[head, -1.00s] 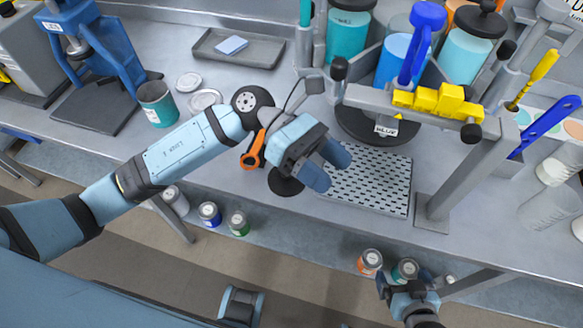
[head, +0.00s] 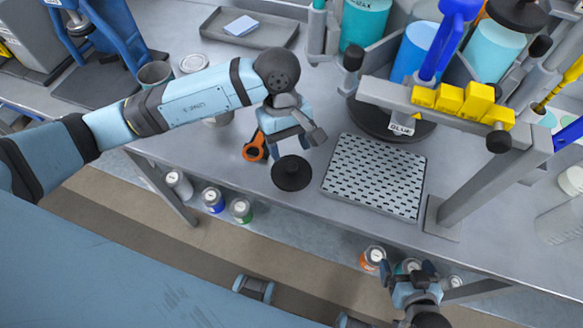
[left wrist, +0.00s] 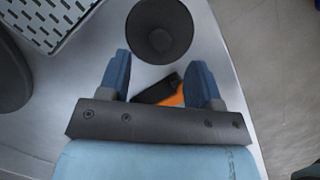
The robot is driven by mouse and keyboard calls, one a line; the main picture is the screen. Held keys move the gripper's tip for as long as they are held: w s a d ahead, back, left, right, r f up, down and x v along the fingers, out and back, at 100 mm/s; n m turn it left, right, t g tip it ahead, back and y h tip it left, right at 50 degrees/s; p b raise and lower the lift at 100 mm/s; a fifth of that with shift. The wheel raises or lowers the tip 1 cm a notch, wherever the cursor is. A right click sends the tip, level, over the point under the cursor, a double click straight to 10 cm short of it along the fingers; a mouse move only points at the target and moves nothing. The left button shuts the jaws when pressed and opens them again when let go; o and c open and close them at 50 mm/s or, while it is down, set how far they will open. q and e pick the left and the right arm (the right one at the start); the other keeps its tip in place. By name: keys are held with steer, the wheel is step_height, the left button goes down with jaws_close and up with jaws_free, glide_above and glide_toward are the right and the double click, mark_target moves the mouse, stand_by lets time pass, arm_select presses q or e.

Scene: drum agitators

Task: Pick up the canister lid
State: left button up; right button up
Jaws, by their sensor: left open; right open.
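The canister lid (head: 292,173) is a black round disc with a raised knob, lying on the grey bench near its front edge. In the left wrist view the lid (left wrist: 160,30) lies just beyond my fingertips. My left gripper (head: 287,128) is above the bench, just behind the lid in the head view. In the left wrist view my left gripper (left wrist: 160,66) is open and empty, its two blue fingers apart from the lid. My right gripper (head: 408,268) is open and low at the bottom right, in front of the bench edge, away from the lid.
An orange-handled tool (head: 254,148) lies close left of the lid; it shows between my left fingers (left wrist: 174,96). A perforated plate (head: 375,175) lies to the right. A grey frame with a yellow clamp (head: 452,103) stands behind it. Several cans stand below the bench.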

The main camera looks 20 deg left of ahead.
mark_target(291, 165)
arm_select(q)
steer(key=shift+p+x, duration=0.6)
steer(key=shift+x, duration=2.2)
steer(key=shift+a, duration=0.1)
steer(key=shift+c, duration=0.2)
steer(key=c, duration=1)
